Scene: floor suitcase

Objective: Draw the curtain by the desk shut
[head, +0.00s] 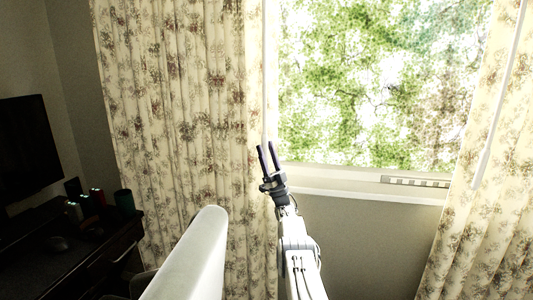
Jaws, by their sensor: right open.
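The left floral curtain (165,110), cream with brownish flowers, hangs beside the desk (115,240). It is bunched in folds on the left of the window (375,85), and its right edge is near the window's left frame. My right gripper (266,158) is raised in front of the curtain's right edge, by the window's lower left corner. Its two dark fingers point up and stand apart, with nothing clearly between them. I cannot tell whether it touches the curtain. A second floral curtain (490,170) hangs at the right of the window. My left gripper is not in view.

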